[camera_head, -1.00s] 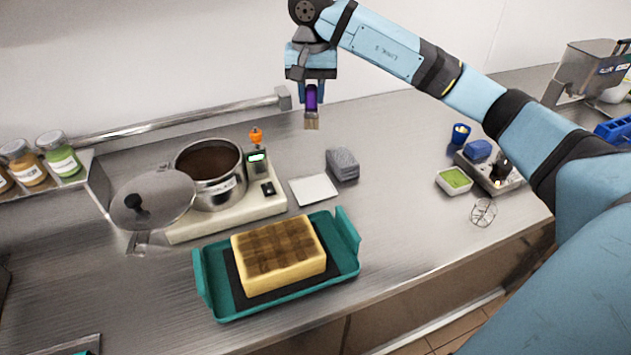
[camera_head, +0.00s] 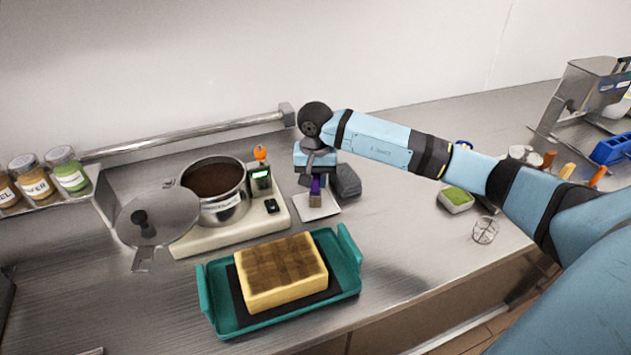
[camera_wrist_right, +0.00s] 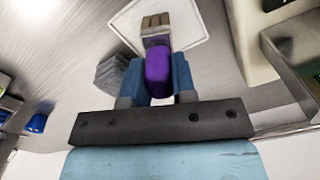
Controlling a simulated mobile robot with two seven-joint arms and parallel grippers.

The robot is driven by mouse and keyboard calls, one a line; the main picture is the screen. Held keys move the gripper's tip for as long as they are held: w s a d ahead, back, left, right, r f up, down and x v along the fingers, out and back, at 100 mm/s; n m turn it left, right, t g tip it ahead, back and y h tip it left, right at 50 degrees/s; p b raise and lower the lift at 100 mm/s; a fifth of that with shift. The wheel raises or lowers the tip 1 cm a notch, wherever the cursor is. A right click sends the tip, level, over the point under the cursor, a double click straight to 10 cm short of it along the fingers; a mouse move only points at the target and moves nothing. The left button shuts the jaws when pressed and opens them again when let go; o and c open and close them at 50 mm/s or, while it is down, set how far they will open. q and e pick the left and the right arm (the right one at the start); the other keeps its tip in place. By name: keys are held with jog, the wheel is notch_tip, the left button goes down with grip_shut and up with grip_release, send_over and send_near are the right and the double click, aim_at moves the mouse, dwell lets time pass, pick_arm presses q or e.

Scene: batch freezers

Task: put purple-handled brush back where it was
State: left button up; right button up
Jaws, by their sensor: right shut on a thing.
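My right gripper (camera_head: 315,180) is shut on the purple-handled brush (camera_head: 316,192) and holds it upright with the bristles down, over the white square mat (camera_head: 328,212). In the right wrist view the purple handle (camera_wrist_right: 158,72) sits between the blue fingers of the gripper (camera_wrist_right: 158,80), and the pale bristles (camera_wrist_right: 156,24) lie in front of the white mat (camera_wrist_right: 190,30). I cannot tell whether the bristles touch the mat. My left gripper is not in view.
A grey folded cloth (camera_head: 347,181) lies just right of the mat. A teal tray (camera_head: 212,318) with a brown-topped yellow block (camera_head: 282,272) stands in front. A pot (camera_head: 222,208) on a cooker (camera_head: 186,245) is at left. Steel counter right of the tray is free.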

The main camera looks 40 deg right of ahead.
jog(key=shift+f, duration=0.65)
jog(key=shift+f, duration=0.15)
jog(key=o, duration=0.9)
